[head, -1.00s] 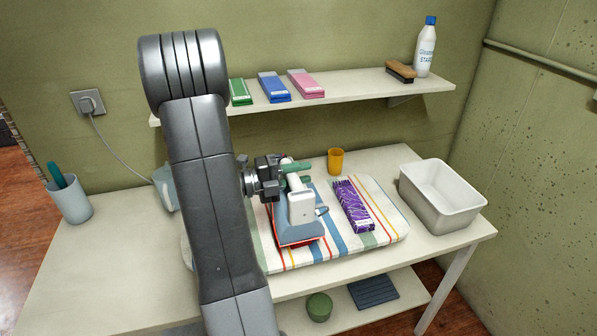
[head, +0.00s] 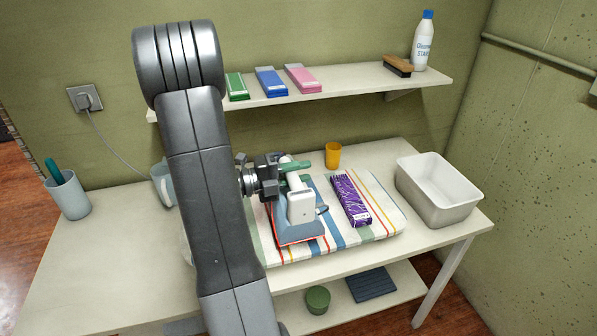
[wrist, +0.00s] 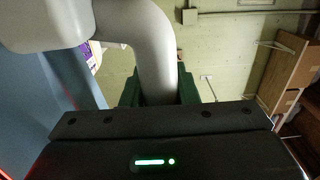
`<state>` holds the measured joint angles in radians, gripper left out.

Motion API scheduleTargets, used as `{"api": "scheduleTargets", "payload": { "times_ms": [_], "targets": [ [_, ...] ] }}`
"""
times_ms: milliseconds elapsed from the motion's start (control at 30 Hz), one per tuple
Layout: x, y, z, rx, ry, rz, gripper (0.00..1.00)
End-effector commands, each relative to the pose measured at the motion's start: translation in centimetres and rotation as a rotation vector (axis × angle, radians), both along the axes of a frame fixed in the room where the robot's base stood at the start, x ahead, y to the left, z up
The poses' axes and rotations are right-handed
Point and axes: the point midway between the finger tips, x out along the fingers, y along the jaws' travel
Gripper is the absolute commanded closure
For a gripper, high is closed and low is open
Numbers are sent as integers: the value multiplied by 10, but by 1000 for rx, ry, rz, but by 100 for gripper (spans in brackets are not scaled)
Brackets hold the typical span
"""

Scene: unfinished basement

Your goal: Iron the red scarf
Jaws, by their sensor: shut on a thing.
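My gripper (head: 293,174) is shut on the pale handle of the iron (head: 301,209), a blue-grey iron with a white housing. In the wrist view the curved handle (wrist: 152,45) runs between the dark green fingers. The iron stands sole down over the red scarf (head: 309,241) on the striped ironing mat (head: 379,224).
A folded purple scarf (head: 350,201) lies on the mat, right of the iron. An orange cup (head: 333,155) stands behind. A white bin (head: 437,191) stands at the table's right end. A shelf (head: 345,96) with folded cloths, a brush and a bottle hangs above.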

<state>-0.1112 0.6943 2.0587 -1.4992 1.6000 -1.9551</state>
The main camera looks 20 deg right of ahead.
Motion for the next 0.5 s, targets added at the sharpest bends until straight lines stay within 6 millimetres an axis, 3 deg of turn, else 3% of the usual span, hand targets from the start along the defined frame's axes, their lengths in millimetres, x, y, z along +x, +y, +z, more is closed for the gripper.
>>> {"api": "scheduleTargets", "payload": {
  "times_ms": [500],
  "targets": [
    [5,0,2,-2,-3,0,100]
  ]
}}
